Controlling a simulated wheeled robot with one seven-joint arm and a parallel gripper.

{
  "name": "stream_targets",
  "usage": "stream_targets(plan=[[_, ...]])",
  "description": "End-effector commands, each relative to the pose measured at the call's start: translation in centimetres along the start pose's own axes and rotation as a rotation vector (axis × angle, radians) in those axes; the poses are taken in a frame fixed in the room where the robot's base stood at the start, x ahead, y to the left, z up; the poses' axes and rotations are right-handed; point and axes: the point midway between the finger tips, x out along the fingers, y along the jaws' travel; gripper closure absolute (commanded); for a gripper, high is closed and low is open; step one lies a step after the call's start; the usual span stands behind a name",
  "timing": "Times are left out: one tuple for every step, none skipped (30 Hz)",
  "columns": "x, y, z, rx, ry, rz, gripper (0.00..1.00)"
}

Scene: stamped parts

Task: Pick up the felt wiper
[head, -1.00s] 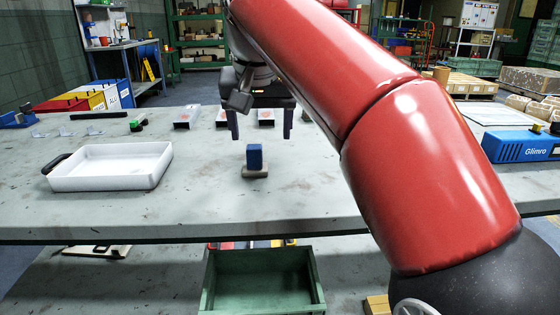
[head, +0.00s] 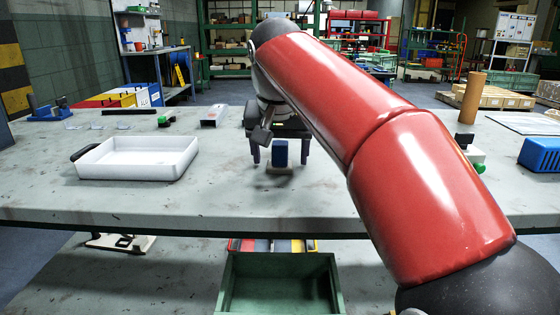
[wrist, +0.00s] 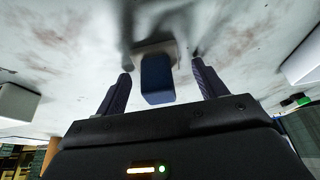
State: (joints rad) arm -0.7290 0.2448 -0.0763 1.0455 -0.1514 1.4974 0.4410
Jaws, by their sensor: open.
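The felt wiper, a blue block handle (head: 280,152) on a pale grey-beige felt base (head: 279,170), stands upright on the grey table. My gripper (head: 280,157) is open, with one dark finger on each side of the blue handle in the head view. In the wrist view the blue handle (wrist: 157,80) shows between the two open fingers (wrist: 160,80), with a visible gap on both sides. The felt base (wrist: 155,48) lies beyond the handle there.
A white tray (head: 137,160) with a dark handle stands to the left on the table (head: 230,205). A brown cylinder (head: 471,98) and a blue box (head: 541,154) are to the right. A green bin (head: 280,287) sits below the table's front edge.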

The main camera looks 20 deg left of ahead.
Motion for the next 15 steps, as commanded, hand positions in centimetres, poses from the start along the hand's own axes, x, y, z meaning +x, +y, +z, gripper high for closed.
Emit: stream_targets(plan=[[-0.04,0.01,-0.01,0.000,0.000,0.000,0.32],[-0.04,0.01,-0.01,0.000,0.000,0.000,0.36],[-0.04,0.01,-0.01,0.000,0.000,0.000,0.41],[-0.05,0.01,-0.01,0.000,0.000,0.000,0.45],[-0.05,0.01,-0.01,0.000,0.000,0.000,0.49],[-0.05,0.01,-0.01,0.000,0.000,0.000,0.54],[-0.05,0.02,0.00,0.000,0.000,0.000,0.58],[-0.05,0.01,0.00,0.000,0.000,0.000,0.62],[-0.05,0.02,0.00,0.000,0.000,0.000,0.67],[-0.06,0.01,0.00,0.000,0.000,0.000,0.71],[-0.06,0.02,0.00,0.000,0.000,0.000,0.75],[-0.07,0.02,0.00,0.000,0.000,0.000,0.80],[-0.07,0.02,0.00,0.000,0.000,0.000,0.81],[-0.06,0.02,0.00,0.000,0.000,0.000,0.81],[-0.07,0.02,0.00,0.000,0.000,0.000,0.81]])
